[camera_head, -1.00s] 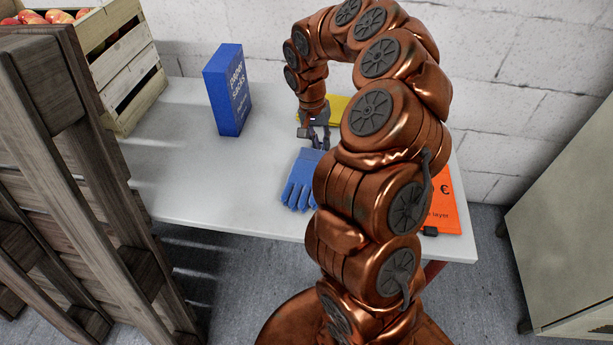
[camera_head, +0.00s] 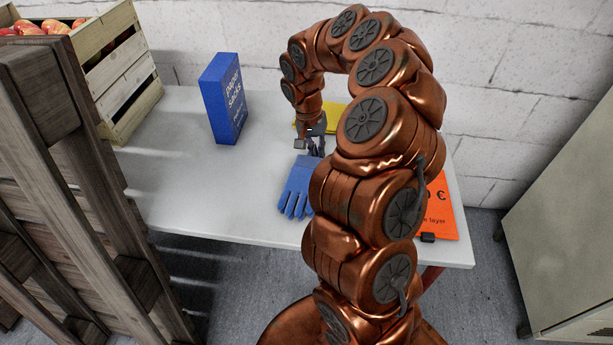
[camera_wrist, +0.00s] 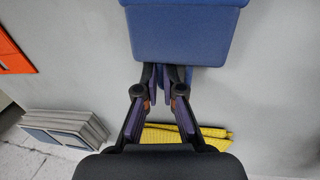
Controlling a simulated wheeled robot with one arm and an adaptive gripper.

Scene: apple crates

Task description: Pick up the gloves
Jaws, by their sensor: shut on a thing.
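The blue gloves (camera_head: 297,187) lie on the white table, fingers toward the table's front edge. My gripper (camera_head: 316,152) is at their cuff end, pointing down, and my arm hides part of their right side. In the wrist view the blue cuff of the gloves (camera_wrist: 190,36) fills the top middle. My gripper (camera_wrist: 165,78) shows there with its fingers close together on a blue part below the cuff. It is shut on the gloves. The exact contact is partly hidden by the fingers.
A blue paper sacks box (camera_head: 224,98) stands left on the white table (camera_head: 190,190). A yellow item (camera_head: 333,116) lies behind my gripper. An orange price sign (camera_head: 440,208) is at right. A crate of apples (camera_head: 125,80) and wooden slats (camera_head: 90,190) are at left.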

